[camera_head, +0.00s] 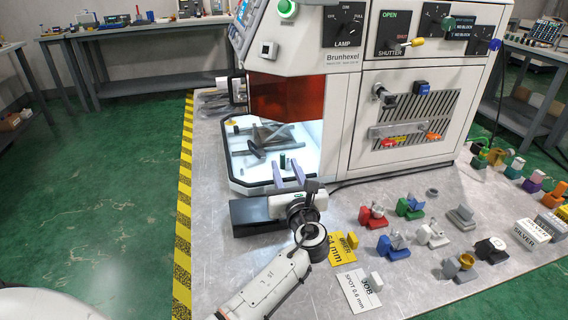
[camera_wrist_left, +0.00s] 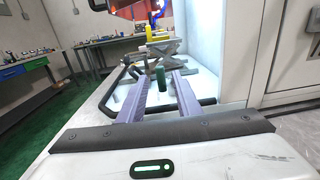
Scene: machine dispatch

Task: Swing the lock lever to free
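My left gripper (camera_head: 286,170) is at the front opening of the white machine (camera_head: 402,84), pointing into its lit chamber. Its two lilac fingers are apart with nothing between them; they also show in the left wrist view (camera_wrist_left: 161,88). A dark lever-like bar with a black end (camera_head: 256,151) is inside the chamber, left of and beyond the fingertips. I cannot tell for sure that it is the lock lever, or its setting. A small green cylinder (camera_head: 283,161) stands just beyond the fingertips, seen between them in the left wrist view (camera_wrist_left: 161,74). My right gripper is out of view.
Several coloured fixtures, including a red one (camera_head: 373,216), and a yellow card (camera_head: 342,249) lie on the grey table right of my arm.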

